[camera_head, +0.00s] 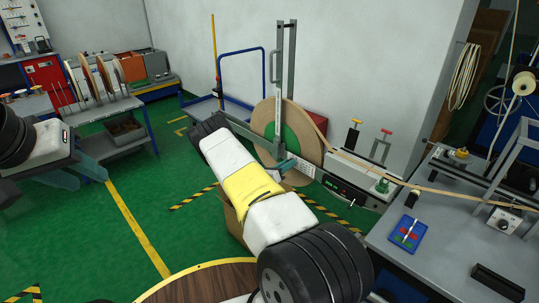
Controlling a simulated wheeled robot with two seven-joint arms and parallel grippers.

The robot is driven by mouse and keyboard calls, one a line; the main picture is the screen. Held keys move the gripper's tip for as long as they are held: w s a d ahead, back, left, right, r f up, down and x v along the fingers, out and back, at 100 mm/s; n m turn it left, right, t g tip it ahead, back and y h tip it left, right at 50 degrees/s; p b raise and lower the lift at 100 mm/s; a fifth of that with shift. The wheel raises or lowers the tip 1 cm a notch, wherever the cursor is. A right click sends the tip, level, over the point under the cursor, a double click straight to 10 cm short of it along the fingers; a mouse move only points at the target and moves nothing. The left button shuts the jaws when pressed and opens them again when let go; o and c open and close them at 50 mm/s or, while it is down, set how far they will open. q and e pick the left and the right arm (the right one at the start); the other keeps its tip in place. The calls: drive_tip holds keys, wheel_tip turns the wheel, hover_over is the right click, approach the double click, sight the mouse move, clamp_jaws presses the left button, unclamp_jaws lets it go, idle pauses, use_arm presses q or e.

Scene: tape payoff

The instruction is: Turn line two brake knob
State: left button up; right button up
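The large reel (309,143) with a green centre stands upright by the wall. My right gripper (289,164) is in front of the reel's lower part, mostly hidden behind my white and yellow arm; its opening and any contact are unclear. My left gripper (79,172) is at the left, its fingers apart and empty.
A tape (430,188) runs from the reel across the right bench (455,240). A blue tray (407,233) and a black block (497,282) lie on that bench. A reel rack (100,107) stands at left. Open green floor with striped tape lies between.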

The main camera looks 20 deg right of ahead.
clamp_jaws()
drive_tip(key=shift+m, duration=0.3)
drive_tip(key=shift+f+m, duration=0.1)
drive_tip(key=shift+m, duration=8.5)
drive_tip(key=o, duration=0.8)
unclamp_jaws()
drive_tip(key=shift+c, duration=0.2)
